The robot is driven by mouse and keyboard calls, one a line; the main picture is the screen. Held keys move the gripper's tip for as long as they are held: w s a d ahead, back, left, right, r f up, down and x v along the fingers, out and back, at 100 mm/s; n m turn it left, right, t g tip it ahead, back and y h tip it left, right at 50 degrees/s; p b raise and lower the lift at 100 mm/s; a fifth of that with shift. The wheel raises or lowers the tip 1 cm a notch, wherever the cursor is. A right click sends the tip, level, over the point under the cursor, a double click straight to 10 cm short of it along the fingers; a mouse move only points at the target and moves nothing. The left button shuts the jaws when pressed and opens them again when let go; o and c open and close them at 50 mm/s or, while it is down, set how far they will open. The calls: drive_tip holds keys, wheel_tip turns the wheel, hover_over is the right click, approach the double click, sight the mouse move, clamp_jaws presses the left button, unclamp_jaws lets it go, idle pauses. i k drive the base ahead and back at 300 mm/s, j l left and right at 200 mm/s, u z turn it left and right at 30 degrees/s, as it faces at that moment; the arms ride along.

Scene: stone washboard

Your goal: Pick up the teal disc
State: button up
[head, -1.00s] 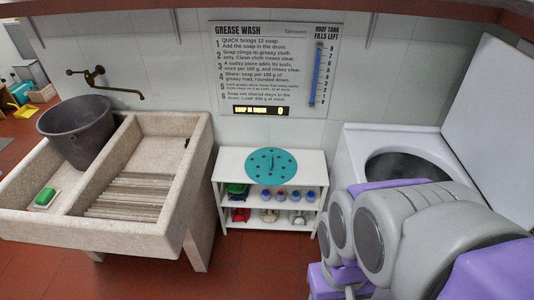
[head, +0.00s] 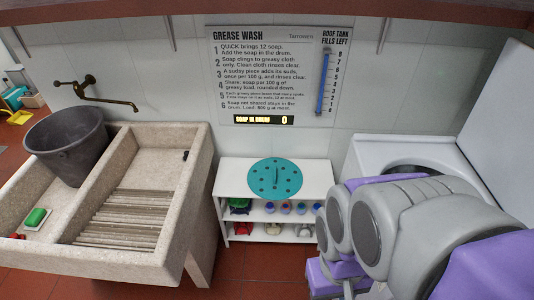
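The teal disc (head: 274,178) lies flat on the top of the small white shelf (head: 233,180) below the wall sign. It is round, with dark holes and a short upright handle in the middle. My arm fills the lower right of the view, with purple and grey links. The fingertips of my gripper cannot be made out, so its opening is not clear. The disc stands clear of my arm, to its left.
The stone sink (head: 190,195) with a ribbed washboard (head: 130,218) stands left of the shelf. A grey bucket (head: 68,148) and green soap (head: 36,217) are on it. A white washer (head: 372,150) with raised lid stands right. Colored items fill the lower shelves.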

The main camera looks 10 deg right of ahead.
sight(271, 179)
drive_tip(key=i+j+z, duration=0.35)
drive_tip(key=i, duration=0.2)
drive_tip(key=i+j+z, duration=0.35)
drive_tip(key=i, duration=0.15)
drive_tip(key=z, duration=0.65)
